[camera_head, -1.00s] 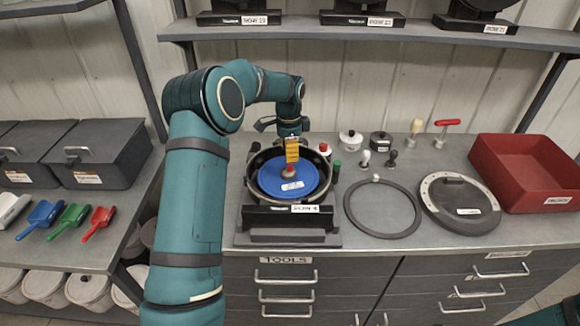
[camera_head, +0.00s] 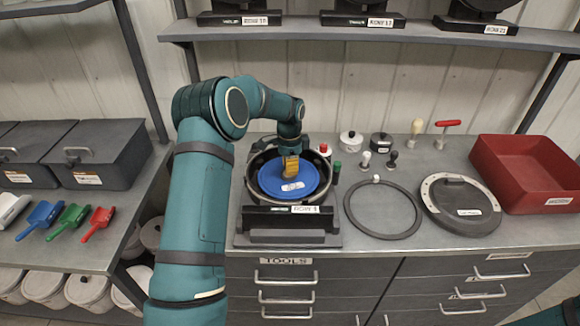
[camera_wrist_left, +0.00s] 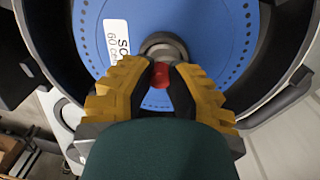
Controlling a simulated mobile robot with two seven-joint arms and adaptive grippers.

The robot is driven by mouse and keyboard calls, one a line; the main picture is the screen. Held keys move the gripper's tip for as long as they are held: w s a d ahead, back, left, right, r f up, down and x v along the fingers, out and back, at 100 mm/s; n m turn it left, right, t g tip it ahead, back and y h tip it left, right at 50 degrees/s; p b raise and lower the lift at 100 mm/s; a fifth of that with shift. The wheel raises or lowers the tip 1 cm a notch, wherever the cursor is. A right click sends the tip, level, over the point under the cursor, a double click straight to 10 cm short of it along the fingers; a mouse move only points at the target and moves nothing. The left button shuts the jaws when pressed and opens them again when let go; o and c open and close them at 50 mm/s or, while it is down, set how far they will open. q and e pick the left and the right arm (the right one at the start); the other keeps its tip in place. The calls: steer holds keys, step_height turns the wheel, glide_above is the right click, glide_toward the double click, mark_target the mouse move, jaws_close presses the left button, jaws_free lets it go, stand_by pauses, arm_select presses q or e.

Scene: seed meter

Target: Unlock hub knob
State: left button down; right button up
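The blue seed disc (camera_head: 272,180), with a white label, lies in the round dark housing (camera_head: 252,189) on the bench. The red hub knob (camera_wrist_left: 161,76) stands over a grey hub at the disc's centre. My left gripper (camera_head: 290,168) points down at the hub. In the left wrist view its yellow fingers (camera_wrist_left: 161,70) stand one on each side of the knob, with their dark pads against it. The fingers hide the knob's sides, and in the head view they cover it. My right gripper is not in view.
A ring (camera_head: 352,218) and a round lid (camera_head: 460,221) lie right of the housing. A red bin (camera_head: 528,165) stands far right. Small bottles, knobs and pots stand behind the ring. Scoops (camera_head: 72,218) lie on the left bench.

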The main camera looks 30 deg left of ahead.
arm_select(q)
steer(key=shift+n, duration=0.3)
steer(key=n, duration=0.8)
steer(key=shift+s+f+n, duration=0.1)
steer(key=shift+n, duration=0.3)
steer(key=n, duration=0.4)
steer(key=shift+n+t, duration=0.3)
steer(key=shift+d+n, duration=0.1)
steer(key=shift+n, duration=1.8)
steer(key=shift+f, duration=0.1)
steer(key=c, duration=0.9)
jaws_free()
steer(key=shift+o, duration=0.2)
steer(key=shift+r, duration=0.2)
